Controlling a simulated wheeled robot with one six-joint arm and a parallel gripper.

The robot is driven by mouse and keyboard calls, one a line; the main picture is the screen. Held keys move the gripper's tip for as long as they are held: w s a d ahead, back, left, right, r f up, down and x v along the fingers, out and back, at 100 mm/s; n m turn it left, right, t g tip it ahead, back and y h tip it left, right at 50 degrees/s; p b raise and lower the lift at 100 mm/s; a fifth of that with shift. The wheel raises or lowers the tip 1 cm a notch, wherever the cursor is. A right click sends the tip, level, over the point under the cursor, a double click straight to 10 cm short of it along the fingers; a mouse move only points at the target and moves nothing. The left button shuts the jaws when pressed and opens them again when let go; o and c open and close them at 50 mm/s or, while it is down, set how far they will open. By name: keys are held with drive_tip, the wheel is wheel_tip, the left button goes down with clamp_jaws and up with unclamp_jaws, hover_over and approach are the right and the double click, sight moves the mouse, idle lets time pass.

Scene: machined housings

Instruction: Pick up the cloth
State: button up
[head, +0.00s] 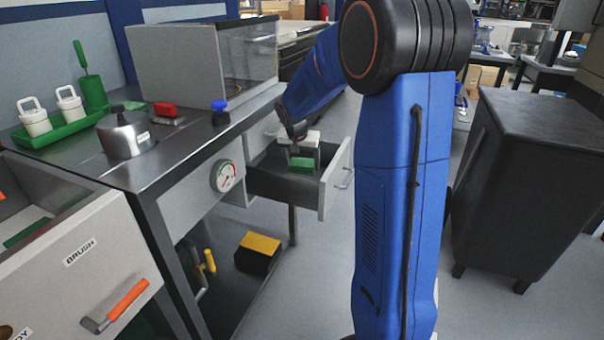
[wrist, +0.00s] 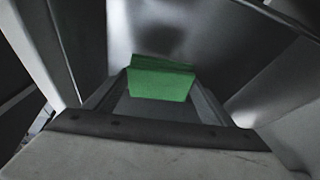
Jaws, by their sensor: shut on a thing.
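A green folded cloth (head: 301,163) is at the open drawer (head: 280,187) under the bench top. My gripper (head: 303,152) reaches down into this drawer from above and is shut on the cloth. In the wrist view the cloth (wrist: 160,82) shows in the middle, just beyond the gripper body, with a fold along its upper edge. I cannot tell whether the cloth still touches the drawer floor. The fingertips are partly hidden.
The drawer walls stand close around my gripper. On the bench are a metal pot (head: 124,137), a green tray (head: 62,128), a red-handled tool (head: 165,111) and a glass-sided box (head: 195,65). Another drawer, labelled BRUSH (head: 80,253), is open at left. A dark cabinet (head: 530,180) stands right.

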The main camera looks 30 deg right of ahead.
sight(302, 164)
wheel_tip(302, 164, up, 22)
drive_tip(key=shift+r, duration=0.2)
